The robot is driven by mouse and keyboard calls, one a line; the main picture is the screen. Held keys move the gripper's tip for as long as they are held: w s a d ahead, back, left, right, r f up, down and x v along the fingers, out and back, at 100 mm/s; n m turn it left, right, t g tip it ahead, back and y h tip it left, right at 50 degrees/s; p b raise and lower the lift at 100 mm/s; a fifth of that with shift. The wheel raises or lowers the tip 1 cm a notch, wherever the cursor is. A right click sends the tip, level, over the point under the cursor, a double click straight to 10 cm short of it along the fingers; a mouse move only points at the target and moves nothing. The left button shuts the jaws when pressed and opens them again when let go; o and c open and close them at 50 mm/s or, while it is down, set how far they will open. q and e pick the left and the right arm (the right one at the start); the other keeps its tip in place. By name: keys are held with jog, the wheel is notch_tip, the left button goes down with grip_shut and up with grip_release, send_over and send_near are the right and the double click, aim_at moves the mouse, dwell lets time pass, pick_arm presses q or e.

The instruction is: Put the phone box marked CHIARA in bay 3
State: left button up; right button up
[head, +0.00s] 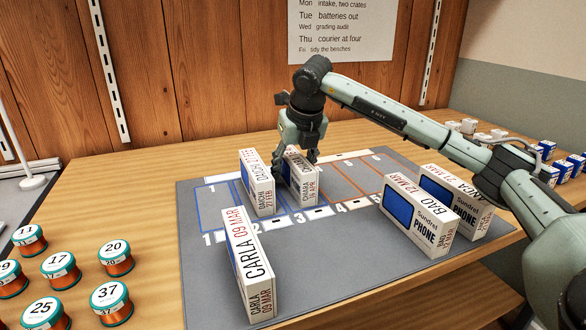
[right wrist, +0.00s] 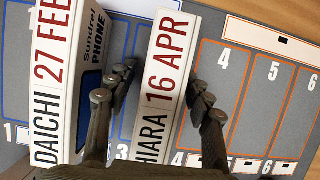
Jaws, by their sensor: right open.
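The white phone box marked CHIARA, 16 APR (head: 301,178), stands upright on the grey mat (head: 330,262), behind the printed 3, in bay 3 as far as I can see. In the right wrist view its top edge (right wrist: 166,70) runs between my fingers. My right gripper (head: 303,150) is open and reaches down around this box, one finger on each side, in the right wrist view (right wrist: 162,92) too. The left finger is in the gap beside the DAICHI box. Contact with the box cannot be told. My left gripper is not in view.
The DAICHI box (head: 258,182) stands close on the left, in bay 2. The CARLA box (head: 249,265) stands in front. The BAO box (head: 419,216) and another box (head: 456,202) stand at right under my arm. Bays 4 to 6 look empty.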

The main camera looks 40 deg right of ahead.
jog(key=v, duration=1.1)
jog(key=shift+s+r, duration=0.15)
jog(key=shift+r, duration=0.1)
jog(key=shift+s+r, duration=0.1)
jog(key=shift+r, duration=0.1)
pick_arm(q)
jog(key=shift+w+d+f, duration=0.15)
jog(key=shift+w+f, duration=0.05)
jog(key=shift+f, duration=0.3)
